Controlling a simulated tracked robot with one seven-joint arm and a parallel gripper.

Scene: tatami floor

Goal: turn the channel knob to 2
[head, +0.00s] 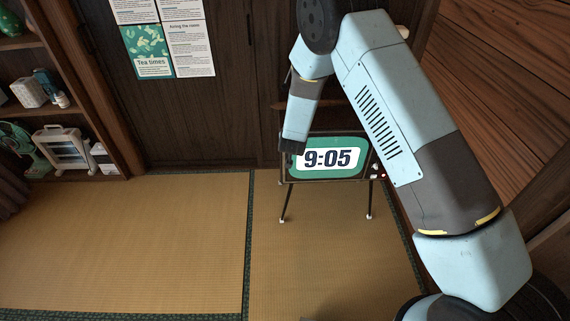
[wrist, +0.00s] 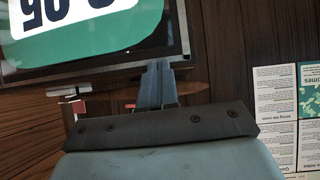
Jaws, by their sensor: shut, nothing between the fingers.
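The television (head: 345,172) stands on thin legs against the back wall, its green screen showing 9:05. Small controls (head: 375,168) show at its right side beside my arm; I cannot tell which is the channel knob or where it points. My gripper (head: 293,147) hangs in front of the upper left part of the television, apart from those controls. In the wrist view my fingers (wrist: 157,80) are together and empty, near the edge of the upside-down television (wrist: 120,38). No channel knob is clear in that view.
Posters (head: 190,38) hang on the dark wall, and also show in the wrist view (wrist: 275,95). A shelf unit (head: 122,150) with a white heater (head: 65,150) stands at the left. The tatami floor (head: 170,240) in front is clear.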

